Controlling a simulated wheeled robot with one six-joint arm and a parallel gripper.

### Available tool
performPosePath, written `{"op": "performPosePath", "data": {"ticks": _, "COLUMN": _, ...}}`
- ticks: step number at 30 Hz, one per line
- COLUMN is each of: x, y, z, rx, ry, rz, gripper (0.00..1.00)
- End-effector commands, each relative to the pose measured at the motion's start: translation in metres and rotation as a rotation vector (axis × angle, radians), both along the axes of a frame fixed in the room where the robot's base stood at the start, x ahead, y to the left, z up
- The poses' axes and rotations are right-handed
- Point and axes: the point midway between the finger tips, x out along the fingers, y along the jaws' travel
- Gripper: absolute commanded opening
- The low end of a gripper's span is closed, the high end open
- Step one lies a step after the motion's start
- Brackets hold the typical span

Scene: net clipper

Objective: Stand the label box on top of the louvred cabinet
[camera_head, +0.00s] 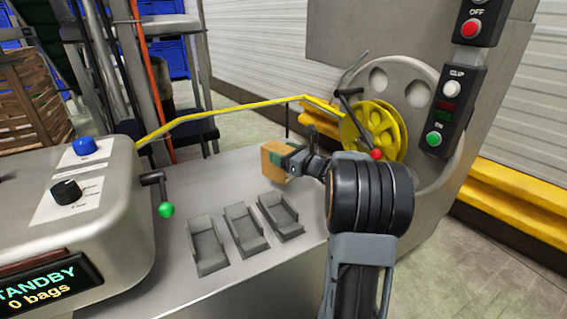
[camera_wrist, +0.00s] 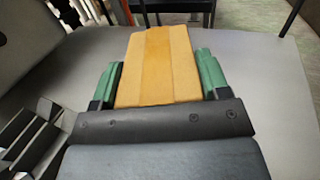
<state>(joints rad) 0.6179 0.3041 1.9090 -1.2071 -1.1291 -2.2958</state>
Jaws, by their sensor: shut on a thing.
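The label box, a tan cardboard box (camera_head: 271,163), is over the far part of a flat grey metal top (camera_head: 232,181). It also shows in the wrist view (camera_wrist: 158,62), lying lengthwise between green finger pads. My gripper (camera_head: 282,160) is shut on it, one pad on each side; the fingers also show in the wrist view (camera_wrist: 158,78). I cannot tell whether the box touches the grey top or hangs just above it. No louvres show, so I cannot tell which body is the louvred cabinet.
Several small grey trays (camera_head: 243,228) stand in front of the box. A grey console (camera_head: 100,205) with a green-tipped lever (camera_head: 165,209) is at left. A yellow rail (camera_head: 225,112) runs behind; a yellow wheel (camera_head: 378,130) with a red-knobbed lever is at right.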

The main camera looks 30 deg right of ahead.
Motion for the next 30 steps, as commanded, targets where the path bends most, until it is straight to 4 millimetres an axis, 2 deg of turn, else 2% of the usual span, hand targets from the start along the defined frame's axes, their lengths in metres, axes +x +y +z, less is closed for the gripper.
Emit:
{"op": "performPosePath", "data": {"ticks": 3, "x": -0.001, "y": 0.0, "z": -0.02, "rx": 0.001, "ry": 0.002, "rz": 0.001, "gripper": 0.35}}
{"op": "performPosePath", "data": {"ticks": 6, "x": -0.001, "y": 0.0, "z": -0.028, "rx": 0.001, "ry": 0.0, "rz": -0.001, "gripper": 0.35}}
{"op": "performPosePath", "data": {"ticks": 20, "x": -0.001, "y": 0.0, "z": -0.032, "rx": -0.001, "ry": -0.002, "rz": 0.0, "gripper": 0.35}}
{"op": "performPosePath", "data": {"ticks": 21, "x": -0.001, "y": 0.0, "z": -0.032, "rx": 0.0, "ry": 0.001, "rz": 0.0, "gripper": 0.7}}
{"op": "performPosePath", "data": {"ticks": 28, "x": -0.001, "y": 0.0, "z": -0.031, "rx": 0.0, "ry": 0.001, "rz": 0.0, "gripper": 0.92}}
{"op": "performPosePath", "data": {"ticks": 30, "x": -0.001, "y": 0.0, "z": -0.031, "rx": 0.0, "ry": 0.001, "rz": 0.0, "gripper": 0.94}}
